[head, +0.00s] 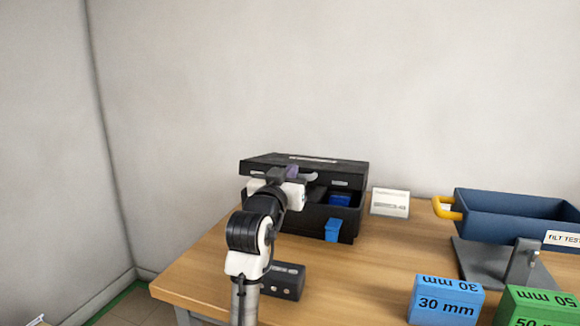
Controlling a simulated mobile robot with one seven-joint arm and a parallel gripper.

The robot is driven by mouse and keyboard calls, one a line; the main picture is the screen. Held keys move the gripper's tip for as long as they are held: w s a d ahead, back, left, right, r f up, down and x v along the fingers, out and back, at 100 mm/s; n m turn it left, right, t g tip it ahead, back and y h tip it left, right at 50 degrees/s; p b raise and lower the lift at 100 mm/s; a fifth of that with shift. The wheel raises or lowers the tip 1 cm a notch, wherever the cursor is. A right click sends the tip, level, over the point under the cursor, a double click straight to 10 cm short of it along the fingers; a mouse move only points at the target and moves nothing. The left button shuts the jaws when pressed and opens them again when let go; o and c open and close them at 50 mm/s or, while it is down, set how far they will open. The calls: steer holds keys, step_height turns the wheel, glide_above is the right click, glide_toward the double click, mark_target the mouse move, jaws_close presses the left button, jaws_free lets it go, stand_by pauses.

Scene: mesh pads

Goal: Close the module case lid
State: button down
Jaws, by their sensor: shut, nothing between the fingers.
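The black module case (352,222) stands at the back of the wooden table, with a blue latch (333,230) hanging on its front. Its black lid (345,169) is partly open, tilted over the case, with a gap at the front. Something blue (340,200) shows inside through the gap. My gripper (304,177) is shut and empty at the lid's front edge, left of the middle. My arm hides the left front of the case, and I cannot tell whether the fingers touch the lid.
A small white sign (390,202) stands right of the case. A blue bin (510,213) with a yellow handle sits on a grey stand (500,262) farther right. Blue (446,302) and green (540,308) blocks stand in front. A dark block (287,281) lies beside my arm.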

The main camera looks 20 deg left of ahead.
steer(key=shift+s+f+b, duration=0.2)
steer(key=shift+f, duration=0.45)
steer(key=shift+s+f+b, duration=0.15)
steer(key=shift+f+b, duration=0.05)
steer(key=shift+f, duration=0.4)
